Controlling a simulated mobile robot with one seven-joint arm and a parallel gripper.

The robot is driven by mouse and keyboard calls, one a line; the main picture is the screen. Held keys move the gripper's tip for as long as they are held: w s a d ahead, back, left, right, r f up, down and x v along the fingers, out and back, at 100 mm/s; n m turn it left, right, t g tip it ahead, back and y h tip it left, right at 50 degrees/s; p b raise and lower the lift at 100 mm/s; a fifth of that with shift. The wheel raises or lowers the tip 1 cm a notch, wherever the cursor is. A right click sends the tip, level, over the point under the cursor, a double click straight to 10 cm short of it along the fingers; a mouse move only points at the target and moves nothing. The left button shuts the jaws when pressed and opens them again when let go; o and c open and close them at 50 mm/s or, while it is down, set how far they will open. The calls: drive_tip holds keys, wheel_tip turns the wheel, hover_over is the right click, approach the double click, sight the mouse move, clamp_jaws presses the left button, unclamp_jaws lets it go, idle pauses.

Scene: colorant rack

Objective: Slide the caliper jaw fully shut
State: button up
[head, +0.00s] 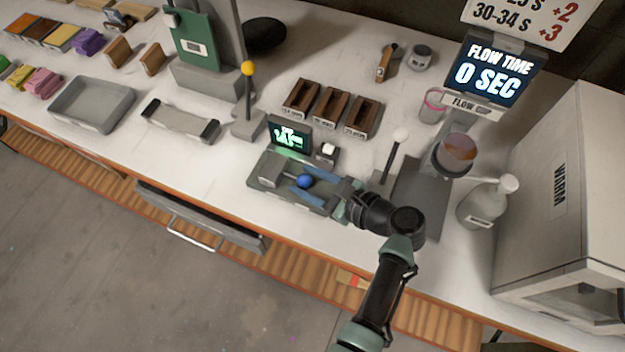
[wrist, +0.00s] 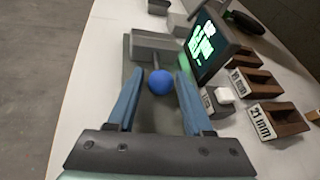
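The caliper is a grey device with a flat base (head: 277,195); its base also shows in the wrist view (wrist: 155,118). A grey block (wrist: 155,46) stands at its far end in the wrist view, on the left in the head view (head: 269,168). A blue ball knob (head: 305,181) on a thin stem sits beside the block and shows in the wrist view (wrist: 159,82). My gripper (head: 311,182) is open over the base, its blue fingers on either side of the knob. In the wrist view (wrist: 158,75) gaps show between knob and fingers.
A lit green screen (head: 290,138) and a small white button (head: 327,149) stand behind the caliper. Wooden slotted blocks (head: 331,106) sit further back. A white-knobbed lever (head: 393,153) and a flask (head: 487,203) are to the right. The bench's front edge is close.

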drive_tip(key=b+v, duration=0.1)
drive_tip(key=v, duration=1.2)
